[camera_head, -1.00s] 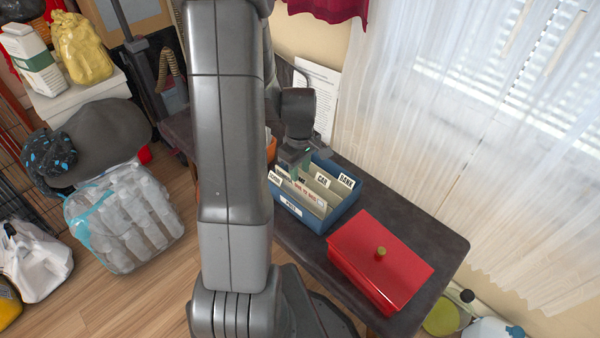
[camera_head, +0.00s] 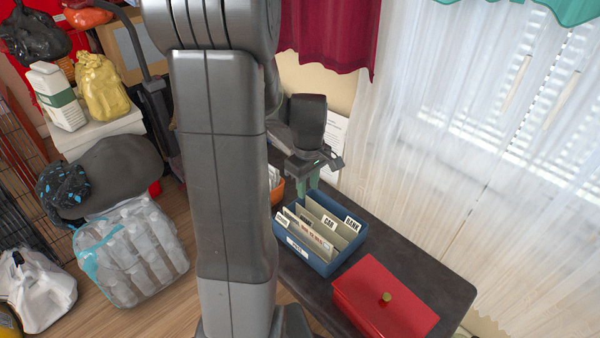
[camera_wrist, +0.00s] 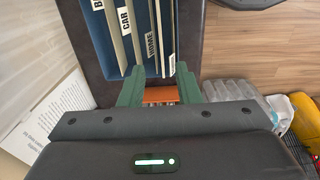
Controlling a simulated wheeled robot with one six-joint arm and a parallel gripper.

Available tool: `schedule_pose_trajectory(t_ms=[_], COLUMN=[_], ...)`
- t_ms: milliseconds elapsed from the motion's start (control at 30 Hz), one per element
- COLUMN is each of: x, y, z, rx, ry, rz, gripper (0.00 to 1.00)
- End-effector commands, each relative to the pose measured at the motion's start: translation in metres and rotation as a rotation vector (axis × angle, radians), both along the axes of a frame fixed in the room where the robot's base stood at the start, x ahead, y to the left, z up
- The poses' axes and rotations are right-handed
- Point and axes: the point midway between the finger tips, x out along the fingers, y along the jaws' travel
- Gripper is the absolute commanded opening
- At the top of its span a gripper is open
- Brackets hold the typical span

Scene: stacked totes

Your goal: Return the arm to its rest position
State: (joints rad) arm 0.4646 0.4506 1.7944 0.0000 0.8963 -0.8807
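My gripper (camera_head: 306,184) is in the air above the dark table (camera_head: 415,262), behind the blue file box (camera_head: 316,263) in the head view. Its two green fingers are apart with nothing held between them. In the wrist view my gripper (camera_wrist: 159,78) also shows its fingers spread, with an orange container (camera_wrist: 160,95) visible in the gap below. The blue box holds several upright labelled dividers (camera_head: 328,218). My arm hides part of the table's left side.
A red lidded box (camera_head: 385,300) stands at the table's front right. The orange container (camera_head: 277,190) sits behind the blue box. A white printed sheet (camera_head: 336,131) leans at the wall. Bags and a clear bag of bottles (camera_head: 132,250) lie on the left.

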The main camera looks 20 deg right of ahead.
Motion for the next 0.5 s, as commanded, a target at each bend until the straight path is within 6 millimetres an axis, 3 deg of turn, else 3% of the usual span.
schedule_pose_trajectory(t_ms=[167, 500], x=[0.0, -0.001], y=[0.0, 0.0], z=[-0.015, -0.081], rx=[0.001, 0.003], ry=[0.003, 0.006], rz=[0.0, 0.0], gripper=[0.3, 0.3])
